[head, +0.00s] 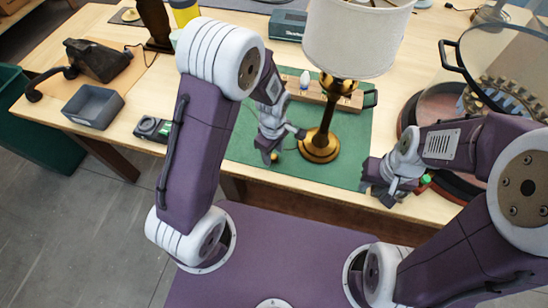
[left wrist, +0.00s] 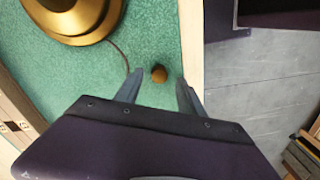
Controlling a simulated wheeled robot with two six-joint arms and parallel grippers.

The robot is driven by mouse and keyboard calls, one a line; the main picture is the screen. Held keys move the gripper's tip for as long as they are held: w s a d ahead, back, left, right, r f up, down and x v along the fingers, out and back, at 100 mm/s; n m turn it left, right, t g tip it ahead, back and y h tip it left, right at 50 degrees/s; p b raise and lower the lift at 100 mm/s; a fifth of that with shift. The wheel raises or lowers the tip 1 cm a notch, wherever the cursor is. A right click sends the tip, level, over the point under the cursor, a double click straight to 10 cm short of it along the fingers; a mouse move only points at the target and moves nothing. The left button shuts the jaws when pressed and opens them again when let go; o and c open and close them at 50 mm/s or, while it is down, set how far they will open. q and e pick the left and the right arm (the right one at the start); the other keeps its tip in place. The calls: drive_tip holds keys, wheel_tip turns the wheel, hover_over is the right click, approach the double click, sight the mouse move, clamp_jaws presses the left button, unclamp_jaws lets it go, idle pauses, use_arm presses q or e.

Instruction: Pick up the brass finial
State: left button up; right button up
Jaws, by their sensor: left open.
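The brass finial (left wrist: 159,73) is a small round brown-gold piece on the green mat (left wrist: 150,45), close to the mat's edge. In the left wrist view it lies between the two fingertips of my left gripper (left wrist: 162,80), with a gap on each side. In the head view my left gripper (head: 272,152) points down left of the lamp base (head: 319,147), and the finial (head: 274,157) shows only as a small spot at its tips. The left gripper is open and empty. My right gripper (head: 376,188) hangs by the mat's right front corner; its fingers are unclear.
The brass lamp with its white shade (head: 358,38) stands on the mat, with a cord beside its base. A grey bin (head: 93,106) and a dark meter-like device (head: 152,128) lie to the left. A round tray and a magnifier ring (head: 505,65) crowd the right side.

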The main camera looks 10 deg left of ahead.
use_arm(q)
drive_tip(key=shift+w+f, duration=0.1)
drive_tip(key=shift+f, duration=0.6)
clamp_jaws()
drive_tip(key=shift+r, duration=0.1)
